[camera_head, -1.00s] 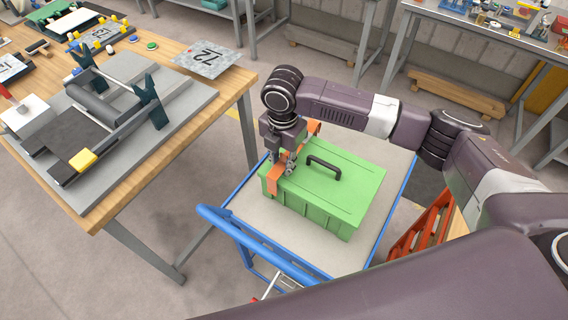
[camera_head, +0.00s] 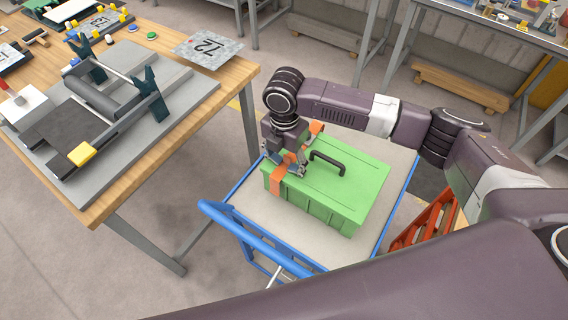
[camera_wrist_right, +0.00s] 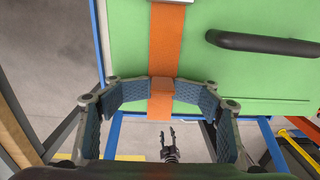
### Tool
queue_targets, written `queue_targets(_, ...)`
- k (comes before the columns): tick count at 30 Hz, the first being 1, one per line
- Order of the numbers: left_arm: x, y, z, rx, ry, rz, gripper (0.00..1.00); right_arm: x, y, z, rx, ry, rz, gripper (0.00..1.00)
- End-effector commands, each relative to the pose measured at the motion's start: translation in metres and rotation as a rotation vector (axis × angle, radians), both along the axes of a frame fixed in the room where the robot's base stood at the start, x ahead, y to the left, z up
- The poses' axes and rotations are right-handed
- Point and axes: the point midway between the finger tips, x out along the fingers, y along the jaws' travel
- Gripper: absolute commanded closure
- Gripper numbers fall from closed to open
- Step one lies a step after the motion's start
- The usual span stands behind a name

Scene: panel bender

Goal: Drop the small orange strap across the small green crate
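The orange strap (camera_head: 284,172) lies over the left end of the lid of the green crate (camera_head: 345,177). One end hangs down the crate's near side. In the right wrist view the strap (camera_wrist_right: 166,45) runs straight across the lid (camera_wrist_right: 230,75), clear of the black handle (camera_wrist_right: 262,42). My right gripper (camera_head: 286,167) is low over the lid's left end. In the wrist view its curled fingers (camera_wrist_right: 162,91) are shut on a raised part of the strap. My left gripper (camera_wrist_right: 167,138) seems to show small below, fingers apart and empty; the head view does not show it.
The crate stands on a cart with a blue handle (camera_head: 262,240). A wooden workbench (camera_head: 175,140) with a panel fixture is at the left. An orange ladder-like frame (camera_head: 425,225) is right of the cart. Floor shows between bench and cart.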

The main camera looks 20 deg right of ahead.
Motion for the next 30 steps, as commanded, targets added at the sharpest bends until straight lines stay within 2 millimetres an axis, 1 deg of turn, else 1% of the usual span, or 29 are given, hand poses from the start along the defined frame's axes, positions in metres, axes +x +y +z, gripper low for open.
queue_targets(2,0.000,0.002,0.000,0.003,-0.001,0.000,0.60,0.000,-0.001,0.001,-0.002,-0.001,-0.002,0.57)
queue_targets(5,0.001,0.001,0.000,0.002,-0.001,0.000,0.60,0.001,-0.001,0.009,-0.001,-0.001,-0.002,0.57)
queue_targets(12,0.002,0.000,0.000,0.000,-0.002,0.000,0.60,0.000,0.000,0.047,0.001,-0.004,0.000,0.57)
queue_targets(18,0.002,-0.001,0.000,-0.001,-0.003,0.000,0.60,-0.001,0.001,0.072,0.001,-0.002,0.000,0.57)
queue_targets(21,0.003,-0.001,0.000,-0.001,-0.003,0.000,0.60,-0.001,0.001,0.078,0.001,-0.002,0.000,0.57)
queue_targets(27,0.003,-0.001,0.001,-0.001,-0.003,0.000,0.60,-0.001,0.000,0.081,0.000,-0.001,0.000,0.57)
queue_targets(30,0.003,-0.001,0.008,-0.002,-0.003,0.000,0.60,-0.001,0.001,0.089,0.000,-0.001,0.000,0.57)
